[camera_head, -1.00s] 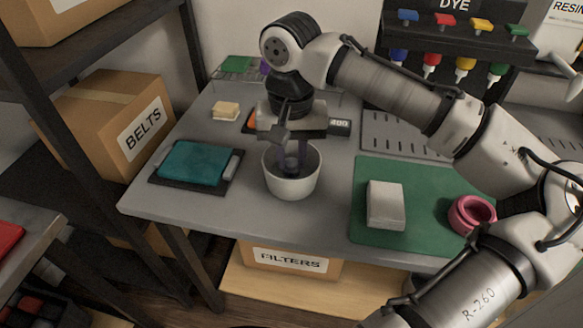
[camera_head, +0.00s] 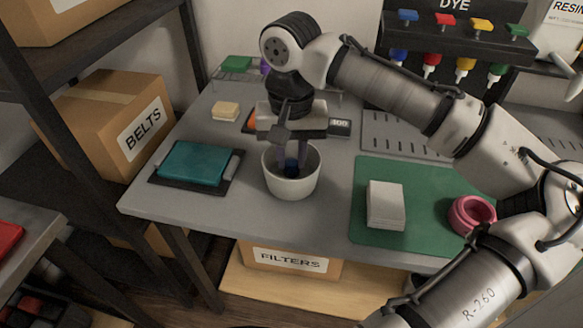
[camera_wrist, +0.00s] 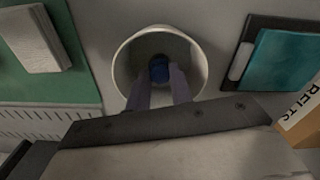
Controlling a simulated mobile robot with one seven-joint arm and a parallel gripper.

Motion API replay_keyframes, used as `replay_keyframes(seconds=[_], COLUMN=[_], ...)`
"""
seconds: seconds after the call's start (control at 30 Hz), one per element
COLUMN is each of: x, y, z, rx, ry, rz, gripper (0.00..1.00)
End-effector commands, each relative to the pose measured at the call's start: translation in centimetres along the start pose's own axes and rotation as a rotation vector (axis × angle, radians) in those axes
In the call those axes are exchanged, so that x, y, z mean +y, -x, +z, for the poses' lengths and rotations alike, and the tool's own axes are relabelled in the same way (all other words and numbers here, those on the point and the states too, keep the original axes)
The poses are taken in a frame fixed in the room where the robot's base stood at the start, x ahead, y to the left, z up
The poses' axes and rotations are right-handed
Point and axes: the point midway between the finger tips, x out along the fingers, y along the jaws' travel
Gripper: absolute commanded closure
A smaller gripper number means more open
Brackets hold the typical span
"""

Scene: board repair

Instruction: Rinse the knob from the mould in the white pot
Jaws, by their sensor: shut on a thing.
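The white pot (camera_head: 290,187) stands on the grey table, left of the green mat. My gripper (camera_head: 292,165) points straight down with its fingers inside the pot's mouth. It is shut on the dark blue knob (camera_head: 291,166), which is below the rim. In the wrist view, the knob (camera_wrist: 159,69) shows between the fingertips (camera_wrist: 160,82), inside the pot (camera_wrist: 122,70). The pot's inside is shaded, and I cannot tell whether there is liquid in it or whether the knob touches the bottom.
A pale block (camera_head: 386,205) and a pink cup (camera_head: 470,213) are on the green mat (camera_head: 380,163) at right. A sponge-like yellow block (camera_head: 226,111) and a scale (camera_head: 340,127) are behind.

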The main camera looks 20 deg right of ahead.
Motion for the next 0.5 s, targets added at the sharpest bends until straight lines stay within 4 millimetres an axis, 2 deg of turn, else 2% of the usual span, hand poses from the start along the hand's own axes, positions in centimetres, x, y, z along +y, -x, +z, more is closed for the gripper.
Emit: replay_keyframes(seconds=[0.17,0.5], x=[0.0,0.0], y=[0.6,3.4], z=[0.0,0.0], rx=[0.000,0.000], ry=[0.000,0.001], rz=[-0.001,-0.001], gripper=[1.00,1.00])
